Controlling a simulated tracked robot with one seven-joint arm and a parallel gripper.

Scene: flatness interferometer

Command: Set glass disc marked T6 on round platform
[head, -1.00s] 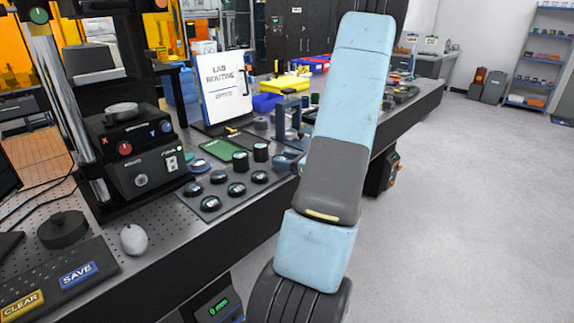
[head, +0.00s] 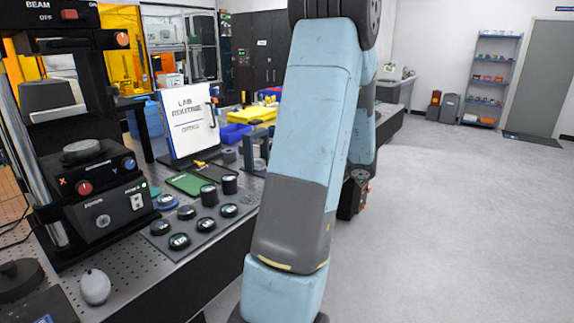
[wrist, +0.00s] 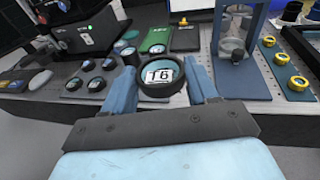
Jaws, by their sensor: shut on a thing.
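The glass disc marked T6 (wrist: 160,75) has a dark ring and a white label, and sits between the two blue fingers of my gripper (wrist: 164,84) in the wrist view. My gripper is shut on it, and it is held up in front of the bench. The round platform (head: 83,150) is a grey disc on top of the black stage unit at left in the head view; its top looks bare. The disc and my gripper are hidden behind my arm in the head view.
A grey tray (head: 180,256) with several dark-rimmed discs lies right of the stage unit. A grey mouse (head: 95,287), a green board (head: 190,183) and a white lab sign (head: 190,120) are nearby. A blue-framed stand (wrist: 238,35) and several yellow-ringed parts show in the wrist view.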

